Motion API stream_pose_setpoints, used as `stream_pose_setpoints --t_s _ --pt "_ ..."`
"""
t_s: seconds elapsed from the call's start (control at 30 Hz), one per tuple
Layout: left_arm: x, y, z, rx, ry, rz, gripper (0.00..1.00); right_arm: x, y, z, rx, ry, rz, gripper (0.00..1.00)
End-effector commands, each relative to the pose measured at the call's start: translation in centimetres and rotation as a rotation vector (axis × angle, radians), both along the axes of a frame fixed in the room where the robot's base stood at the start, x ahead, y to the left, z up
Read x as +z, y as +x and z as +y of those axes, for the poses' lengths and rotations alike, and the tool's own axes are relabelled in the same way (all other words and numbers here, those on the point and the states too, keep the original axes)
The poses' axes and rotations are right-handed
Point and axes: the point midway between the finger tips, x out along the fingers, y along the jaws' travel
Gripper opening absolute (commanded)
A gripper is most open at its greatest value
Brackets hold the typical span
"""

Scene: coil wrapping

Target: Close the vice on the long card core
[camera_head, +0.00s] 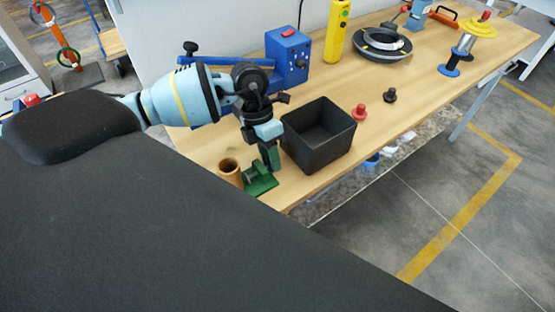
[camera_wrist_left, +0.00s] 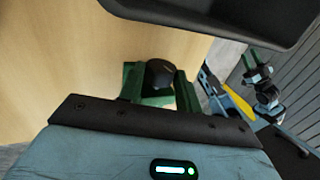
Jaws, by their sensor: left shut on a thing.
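The green vice (camera_head: 262,186) stands on the table near its front edge, left of a black bin. The card core (camera_head: 230,170) is a brown, hollow tube standing upright at the vice's left side; whether both jaws touch it I cannot tell. My left gripper (camera_head: 269,154) points down at the vice. In the left wrist view its green fingers (camera_wrist_left: 160,88) are shut on a black knob (camera_wrist_left: 159,73), which appears to belong to the vice. The core does not show there. What looks like my right gripper (camera_wrist_left: 260,68) is small at the right; its opening is unclear.
The black bin (camera_head: 318,143) stands close to the right of my left gripper. A blue box (camera_head: 288,55) is behind the arm. A red knob (camera_head: 359,112) and a black knob (camera_head: 390,95) stand right of the bin.

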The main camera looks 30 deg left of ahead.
Motion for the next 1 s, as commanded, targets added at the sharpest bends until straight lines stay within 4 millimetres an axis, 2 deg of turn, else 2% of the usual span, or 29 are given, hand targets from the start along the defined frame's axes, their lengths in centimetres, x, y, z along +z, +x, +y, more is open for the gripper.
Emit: stream_pose_setpoints --t_s 0.03,0.1,0.13,0.4,0.67,0.8,1.0 --pt "-0.1 -0.1 -0.1 -0.001 0.000 0.002 0.35 0.0 0.0 0.0 0.001 -0.001 0.000 0.36" --pt "-0.1 -0.1 -0.1 -0.001 0.001 0.002 0.44 0.0 0.0 0.0 0.001 -0.001 0.000 0.36" --pt "-0.1 -0.1 -0.1 -0.001 0.001 0.002 0.45 0.0 0.0 0.0 0.001 -0.001 0.000 0.36" --pt "0.1 0.0 -0.1 -0.002 0.010 -0.005 0.45 0.3 0.2 0.0 0.000 -0.001 -0.006 0.36" --pt "1.0 -0.1 -0.6 -0.004 0.196 -0.097 0.45 3.7 2.9 0.1 -0.003 0.002 -0.091 0.36" --pt "0.5 -0.3 -0.8 -0.002 0.282 -0.121 0.45 4.1 3.2 0.2 -0.006 0.007 -0.100 0.36" --pt "0.2 -0.3 -0.7 -0.001 0.301 -0.124 0.45 3.9 3.1 0.2 -0.007 0.008 -0.096 0.36"
